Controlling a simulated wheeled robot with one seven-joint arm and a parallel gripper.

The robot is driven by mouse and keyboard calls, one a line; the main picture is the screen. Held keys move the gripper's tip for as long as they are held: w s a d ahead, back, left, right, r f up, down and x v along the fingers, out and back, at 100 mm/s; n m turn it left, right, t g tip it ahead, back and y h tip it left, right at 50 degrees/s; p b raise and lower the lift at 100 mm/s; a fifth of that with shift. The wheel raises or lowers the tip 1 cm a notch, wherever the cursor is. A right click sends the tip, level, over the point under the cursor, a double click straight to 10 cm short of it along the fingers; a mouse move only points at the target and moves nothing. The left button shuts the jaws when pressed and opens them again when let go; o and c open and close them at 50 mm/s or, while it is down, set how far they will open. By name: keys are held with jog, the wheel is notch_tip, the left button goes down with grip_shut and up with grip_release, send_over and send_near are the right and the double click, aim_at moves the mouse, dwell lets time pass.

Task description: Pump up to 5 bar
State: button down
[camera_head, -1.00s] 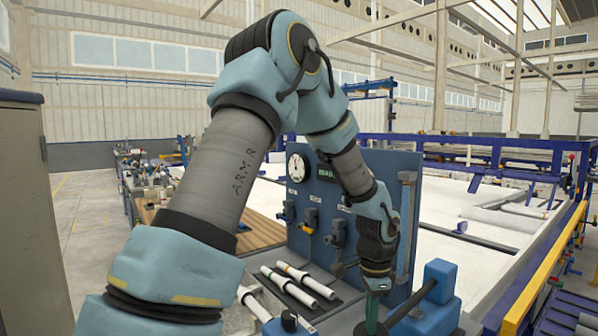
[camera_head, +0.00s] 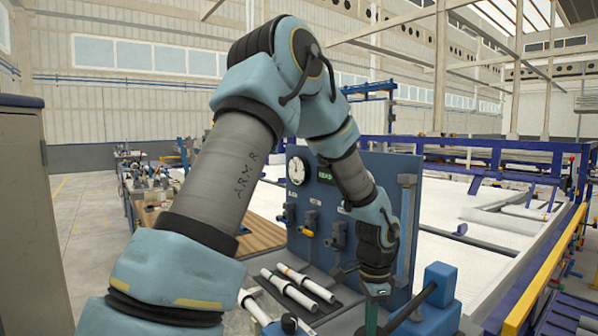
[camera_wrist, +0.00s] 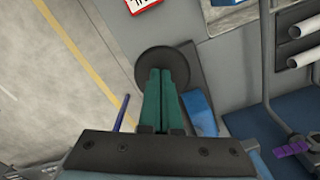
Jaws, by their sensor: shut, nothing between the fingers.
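My gripper (camera_head: 371,317) points down at the bottom edge of the head view, with its green fingers together. In the wrist view the shut fingers (camera_wrist: 162,98) lie over a dark round disc (camera_wrist: 163,68), apparently the lever's end. I cannot tell whether they touch. The black lever (camera_head: 410,305) slopes down to the left from the blue pump block (camera_head: 440,284); its end is below the head view. The white dial gauge (camera_head: 297,171) sits on the blue panel (camera_head: 345,185). Its reading is too small to tell. A green-lettered display (camera_head: 325,176) is beside it.
Several valves (camera_head: 310,222) stick out from the panel. White pipes (camera_head: 290,290) lie on a dark mat left of my gripper. A blue upright post (camera_head: 404,235) stands close behind my wrist. A yellow rail (camera_head: 545,265) runs at the right.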

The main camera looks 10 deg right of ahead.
notch_tip(320, 180, up, 4)
jog(key=p, duration=0.2)
jog(key=shift+a+r+p, duration=0.15)
jog(key=shift+r+p, duration=0.05)
jog(key=shift+p, duration=0.2)
notch_tip(320, 180, up, 2)
jog(key=shift+s+a+r, duration=0.15)
jog(key=shift+r, duration=0.1)
notch_tip(320, 180, up, 6)
jog(key=s+a+f+n+b, duration=0.1)
jog(key=a+f+n, duration=0.1)
jog(key=a+n, duration=0.3)
jog(key=s+a+f+n+t+b, duration=0.1)
jog(key=a+n, duration=0.5)
jog(key=a, duration=0.8)
jog(key=s+a+f+n+b, duration=0.1)
jog(key=a+f+n+b, duration=0.2)
jog(key=a+n, duration=0.3)
jog(key=a+f, duration=0.1)
jog(key=a, duration=0.3)
jog(key=shift+s+t, duration=0.25)
jog(key=shift+t, duration=0.05)
